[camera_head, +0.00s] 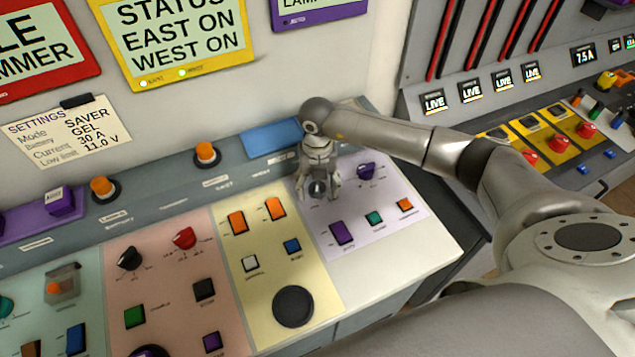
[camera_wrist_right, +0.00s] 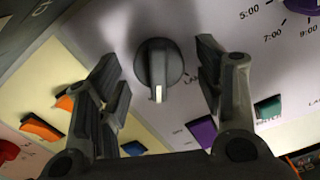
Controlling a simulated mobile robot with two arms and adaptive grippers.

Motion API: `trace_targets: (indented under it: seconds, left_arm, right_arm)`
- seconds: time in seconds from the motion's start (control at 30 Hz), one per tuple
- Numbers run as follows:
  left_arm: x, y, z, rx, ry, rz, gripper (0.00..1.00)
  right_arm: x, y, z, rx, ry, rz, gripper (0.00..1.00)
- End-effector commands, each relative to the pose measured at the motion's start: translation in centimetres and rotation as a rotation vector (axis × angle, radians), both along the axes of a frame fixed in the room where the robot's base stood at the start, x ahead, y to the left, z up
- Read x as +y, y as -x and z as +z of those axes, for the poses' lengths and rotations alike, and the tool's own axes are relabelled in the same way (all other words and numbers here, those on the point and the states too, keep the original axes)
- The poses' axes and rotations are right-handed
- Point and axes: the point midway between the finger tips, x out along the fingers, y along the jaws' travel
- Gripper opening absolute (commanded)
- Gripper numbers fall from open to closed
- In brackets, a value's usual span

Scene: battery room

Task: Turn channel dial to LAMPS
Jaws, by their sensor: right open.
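The channel dial (camera_wrist_right: 158,68) is a dark grey round knob with a raised grip bar and a white pointer mark, on the pale lilac panel section. In the right wrist view its mark points down the picture. A partly hidden label starting "LA" (camera_wrist_right: 190,78) sits to the right of the mark. In the head view the dial (camera_head: 318,189) shows small below my right gripper (camera_head: 318,194). My right gripper is open, with one finger on each side of the dial. In the right wrist view gaps show between the dial and both fingers. My left gripper is out of view.
A purple knob (camera_head: 366,171) stands right of the dial. Purple (camera_head: 342,232), green (camera_head: 374,218) and orange (camera_head: 405,204) buttons lie in front of it. Orange rocker switches (camera_head: 275,208) are to its left on the yellow section. A blue plate (camera_head: 270,139) is behind.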

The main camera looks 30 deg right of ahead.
Motion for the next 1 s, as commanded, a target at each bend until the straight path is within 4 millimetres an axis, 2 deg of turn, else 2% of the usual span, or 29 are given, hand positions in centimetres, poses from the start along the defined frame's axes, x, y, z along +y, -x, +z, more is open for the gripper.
trace_targets:
  seconds: [0.3,0.6,0.67,1.0]
  left_arm:
    - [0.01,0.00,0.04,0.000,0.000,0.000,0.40]
    - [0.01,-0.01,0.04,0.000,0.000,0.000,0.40]
    - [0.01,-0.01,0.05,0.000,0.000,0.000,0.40]
    - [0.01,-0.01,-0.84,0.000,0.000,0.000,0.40]
  right_arm:
    - [0.02,-0.02,-0.28,-0.001,0.000,0.001,0.60]
    - [0.02,-0.03,-0.24,-0.001,-0.001,0.001,0.22]
    - [0.02,-0.03,-0.23,-0.001,-0.001,0.001,0.16]
    - [-0.05,-0.07,-0.41,-0.002,0.000,0.059,0.16]
